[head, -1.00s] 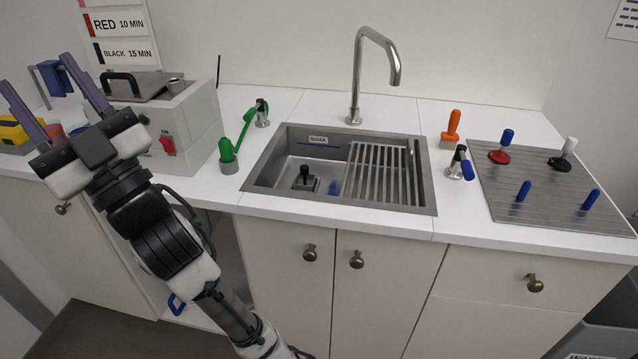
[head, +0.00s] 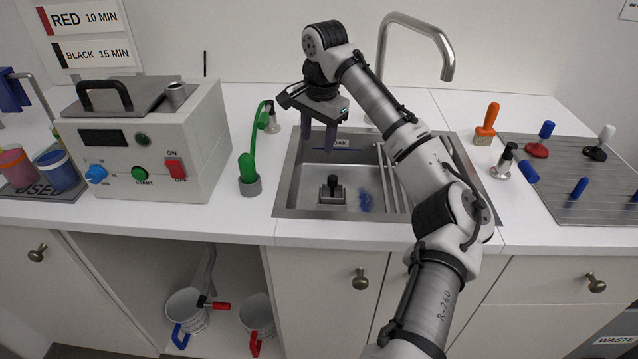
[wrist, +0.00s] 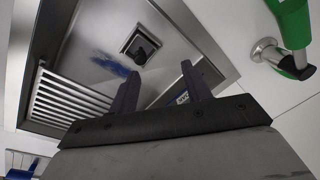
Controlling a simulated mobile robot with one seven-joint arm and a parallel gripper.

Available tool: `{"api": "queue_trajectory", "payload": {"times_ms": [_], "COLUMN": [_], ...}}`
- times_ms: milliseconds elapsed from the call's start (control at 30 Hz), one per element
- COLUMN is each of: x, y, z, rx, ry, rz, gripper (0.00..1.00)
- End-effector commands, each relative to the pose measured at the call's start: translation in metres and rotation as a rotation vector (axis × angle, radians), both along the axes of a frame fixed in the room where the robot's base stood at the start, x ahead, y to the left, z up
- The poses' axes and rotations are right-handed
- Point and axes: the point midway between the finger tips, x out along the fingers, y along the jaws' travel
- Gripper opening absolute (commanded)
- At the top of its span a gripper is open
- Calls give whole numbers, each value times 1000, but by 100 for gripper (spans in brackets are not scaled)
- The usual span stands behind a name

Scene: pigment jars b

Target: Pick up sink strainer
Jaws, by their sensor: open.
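The sink strainer (head: 332,188) is a square grey piece with a black knob, sitting on the floor of the steel sink (head: 300,208). It also shows in the wrist view (wrist: 141,45), ahead of the fingers. My gripper (head: 319,142) is over the back left part of the sink with its fingers pointing down. It is above the strainer and apart from it. In the wrist view my gripper (wrist: 160,88) has its two dark fingers spread with nothing between them.
A blue smear (head: 366,201) marks the sink floor right of the strainer. A slatted rack (wrist: 70,100) covers one side of the sink. The tall faucet (head: 445,60) rises behind my arm.

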Motion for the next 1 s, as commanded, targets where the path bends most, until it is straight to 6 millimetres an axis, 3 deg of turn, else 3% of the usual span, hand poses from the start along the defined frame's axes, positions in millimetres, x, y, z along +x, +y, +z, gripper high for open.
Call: {"api": "queue_trajectory", "payload": {"times_ms": [33, 100, 200, 600, 867, 1000], "x": [-3, -7, -10, -11, -10, -8], "y": [-19, -34, -44, -44, -45, -46], "z": [5, 9, 7, -62, -80, -100], "rx": [-26, -46, -59, -57, -60, -62], "ry": [38, 79, 111, 116, 114, 115], "rz": [-63, -122, -165, -168, -168, -169], "gripper": [48, 48, 48, 48, 48, 48]}}
